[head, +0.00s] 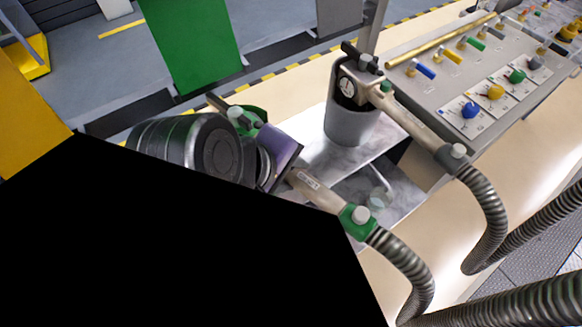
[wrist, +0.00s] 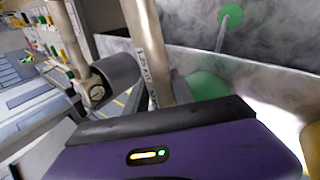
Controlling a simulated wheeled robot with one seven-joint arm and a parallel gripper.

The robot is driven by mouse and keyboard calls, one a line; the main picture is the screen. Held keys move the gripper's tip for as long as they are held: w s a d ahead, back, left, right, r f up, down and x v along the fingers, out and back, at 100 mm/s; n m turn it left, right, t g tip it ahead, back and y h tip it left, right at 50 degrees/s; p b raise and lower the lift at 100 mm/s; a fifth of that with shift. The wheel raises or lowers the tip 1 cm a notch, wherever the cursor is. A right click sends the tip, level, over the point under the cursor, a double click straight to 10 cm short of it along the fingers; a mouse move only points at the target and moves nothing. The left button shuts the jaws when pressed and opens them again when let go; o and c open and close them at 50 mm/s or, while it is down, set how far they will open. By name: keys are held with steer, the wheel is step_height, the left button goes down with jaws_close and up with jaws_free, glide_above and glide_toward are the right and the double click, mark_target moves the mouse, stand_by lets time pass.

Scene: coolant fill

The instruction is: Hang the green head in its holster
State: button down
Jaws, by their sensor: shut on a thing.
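The green head (head: 310,184) is a pale metal handle with a green collar (head: 354,216) at its hose end and more green near its upper-left end. My gripper (head: 288,172), with its purple body, is shut on its handle. In the wrist view the pale handle (wrist: 150,50) rises behind the dark finger edge, above the purple casing. Another head (head: 405,118), with a dial, sits in a grey cup (head: 350,122) to the right of my gripper. That cup also shows in the wrist view (wrist: 116,76). I cannot make out an empty holster for the green head.
A sloped panel (head: 490,75) with coloured valves and knobs stands right. Ribbed hoses (head: 405,265) hang at lower right. A green panel (head: 190,45) stands behind. Black fills the lower left.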

steer(key=shift+f+b, duration=0.4)
steer(key=shift+f, duration=0.45)
steer(key=c, duration=1)
jaws_free()
steer(key=shift+o, duration=0.2)
steer(key=v, duration=0.8)
